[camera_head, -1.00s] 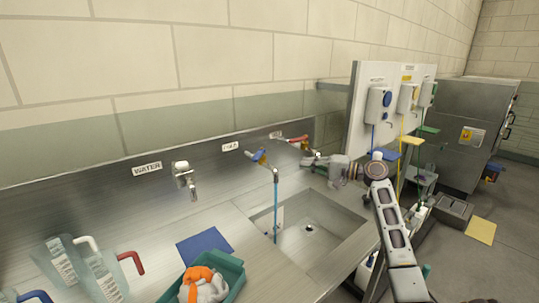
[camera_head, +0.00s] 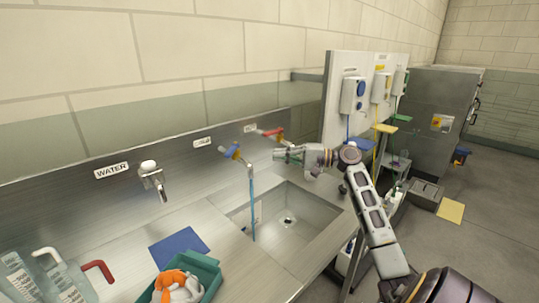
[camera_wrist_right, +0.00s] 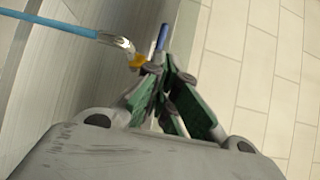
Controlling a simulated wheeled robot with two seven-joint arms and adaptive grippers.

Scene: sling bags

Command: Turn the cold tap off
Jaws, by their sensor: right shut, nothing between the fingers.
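The cold tap (camera_head: 231,151) is on the steel back wall under a small label, with a blue lever and brass body. A blue stream of water (camera_head: 253,215) runs from its spout into the sink. My right gripper (camera_head: 278,153) is just right of this tap, pointing left, apart from it in the head view. In the wrist view its green-padded fingers (camera_wrist_right: 160,68) are shut and empty. The blue lever (camera_wrist_right: 162,37) shows just beyond the fingertips there, with the brass body beside them; I cannot tell whether they touch. My left gripper is out of view.
A red-handled tap (camera_head: 270,132) is close behind my right gripper. The sink basin (camera_head: 325,215) lies below. A water tap (camera_head: 151,178), jugs (camera_head: 60,282), a blue cloth (camera_head: 180,247) and a green tray (camera_head: 205,272) are to the left. Dispensers (camera_head: 352,95) hang at right.

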